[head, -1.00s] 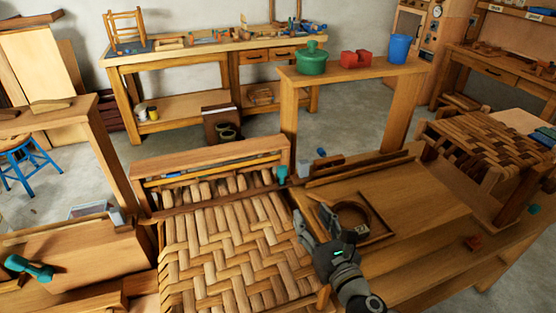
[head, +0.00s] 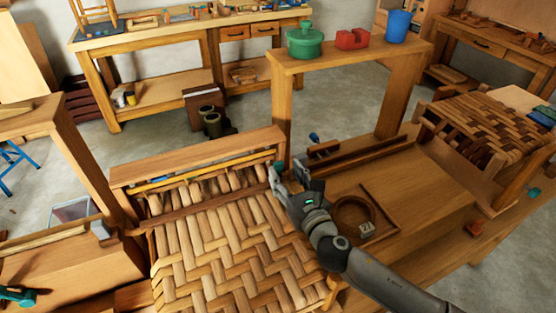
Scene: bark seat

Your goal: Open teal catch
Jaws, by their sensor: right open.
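The teal catch (head: 278,165) is a small piece at the right end of the slatted wooden bar frame (head: 200,161), behind the woven bark seat (head: 225,250). My right gripper (head: 285,174) is open, with its fingers up against or just in front of the catch. The fingers hide part of the catch, and I cannot tell whether they touch it. My left gripper is not in view.
A round wooden ring (head: 352,216) lies in a tray right of my arm. A teal-ended tool (head: 16,295) lies at lower left.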

